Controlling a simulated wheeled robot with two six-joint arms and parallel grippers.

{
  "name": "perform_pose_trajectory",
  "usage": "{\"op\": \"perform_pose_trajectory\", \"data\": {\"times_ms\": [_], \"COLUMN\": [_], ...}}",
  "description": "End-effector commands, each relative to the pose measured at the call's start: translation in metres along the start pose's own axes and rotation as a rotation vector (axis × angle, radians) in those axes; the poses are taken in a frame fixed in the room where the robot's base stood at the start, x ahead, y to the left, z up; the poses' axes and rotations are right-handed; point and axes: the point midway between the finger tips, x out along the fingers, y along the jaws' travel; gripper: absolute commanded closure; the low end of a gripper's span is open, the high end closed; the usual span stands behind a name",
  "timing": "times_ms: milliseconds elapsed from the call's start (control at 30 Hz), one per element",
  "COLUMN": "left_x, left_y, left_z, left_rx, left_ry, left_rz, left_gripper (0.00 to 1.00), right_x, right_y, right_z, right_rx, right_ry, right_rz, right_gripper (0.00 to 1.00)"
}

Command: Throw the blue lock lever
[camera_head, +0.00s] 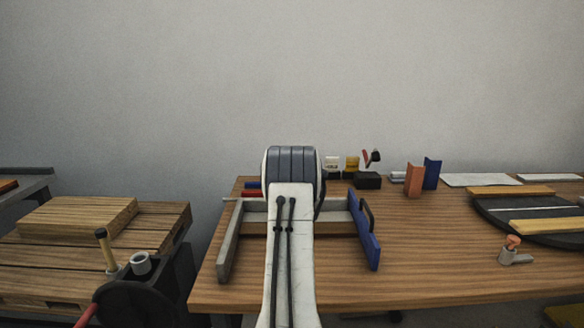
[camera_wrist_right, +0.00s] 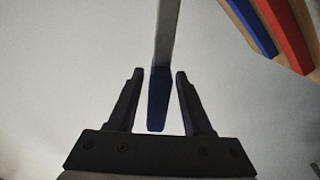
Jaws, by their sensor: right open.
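The blue lock lever shows in the right wrist view as a grey bar ending in a dark blue grip (camera_wrist_right: 158,108). My right gripper (camera_wrist_right: 159,72) is open, with one finger on each side of the blue grip. Narrow gaps show between the grip and both fingers, so they look apart; the depth of the grip relative to the fingers is hard to tell. In the head view my white arm stands in the middle and hides its gripper and the lever's grip. My left gripper is in neither view.
A wooden table (camera_head: 440,240) carries a grey side rail (camera_head: 230,240) and a blue plate with a black handle (camera_head: 368,235). Blue and red bars (camera_wrist_right: 285,35) lie near the lever. An orange block (camera_head: 414,180) stands farther right. A pallet (camera_head: 60,250) is at left.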

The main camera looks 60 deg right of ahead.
Motion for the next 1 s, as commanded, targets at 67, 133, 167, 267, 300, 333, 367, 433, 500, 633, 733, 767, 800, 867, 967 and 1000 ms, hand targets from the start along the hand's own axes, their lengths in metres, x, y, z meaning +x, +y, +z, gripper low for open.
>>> {"op": "perform_pose_trajectory", "data": {"times_ms": [67,133,167,267,300,333,367,433,500,633,733,767,800,867,967,1000], "left_x": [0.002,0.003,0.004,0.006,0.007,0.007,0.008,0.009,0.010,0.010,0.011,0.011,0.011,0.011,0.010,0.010], "left_y": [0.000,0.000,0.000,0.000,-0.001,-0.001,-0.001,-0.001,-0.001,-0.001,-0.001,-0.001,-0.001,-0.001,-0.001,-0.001], "left_z": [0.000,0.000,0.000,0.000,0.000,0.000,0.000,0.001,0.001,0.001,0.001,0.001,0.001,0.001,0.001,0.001], "left_rx": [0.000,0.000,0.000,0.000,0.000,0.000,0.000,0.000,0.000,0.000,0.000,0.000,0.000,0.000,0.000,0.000], "left_ry": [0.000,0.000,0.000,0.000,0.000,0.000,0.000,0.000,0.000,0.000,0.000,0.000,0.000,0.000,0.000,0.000], "left_rz": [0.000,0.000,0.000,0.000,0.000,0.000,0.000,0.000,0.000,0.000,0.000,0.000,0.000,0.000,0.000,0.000], "left_gripper": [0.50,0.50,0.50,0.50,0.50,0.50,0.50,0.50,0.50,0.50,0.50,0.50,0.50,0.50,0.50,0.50], "right_x": [-0.009,-0.020,-0.025,-0.044,-0.051,-0.057,-0.062,-0.073,-0.082,-0.094,-0.098,-0.099,-0.099,-0.099,-0.099,-0.099], "right_y": [0.001,0.000,0.000,0.000,0.000,0.000,0.000,0.000,0.000,0.000,0.000,0.000,0.000,0.000,0.000,0.000], "right_z": [0.000,0.000,0.000,0.000,0.000,0.000,0.001,0.001,0.000,0.001,0.000,0.000,0.000,0.000,0.000,0.000], "right_rx": [0.000,0.000,0.000,0.000,0.000,0.000,0.000,-0.001,-0.001,-0.001,-0.001,-0.001,-0.001,-0.001,-0.001,-0.001], "right_ry": [0.001,0.000,0.000,0.000,0.000,0.000,-0.001,-0.001,0.000,0.000,0.000,0.000,0.000,0.000,0.000,0.000], "right_rz": [0.001,0.001,0.001,0.001,0.001,0.001,0.000,0.000,0.001,0.000,0.000,0.000,0.000,0.000,0.000,0.000], "right_gripper": [0.50,0.50,0.50,0.50,0.50,0.50,0.50,0.50,0.50,0.50,0.50,0.50,0.50,0.50,0.50,0.50]}}
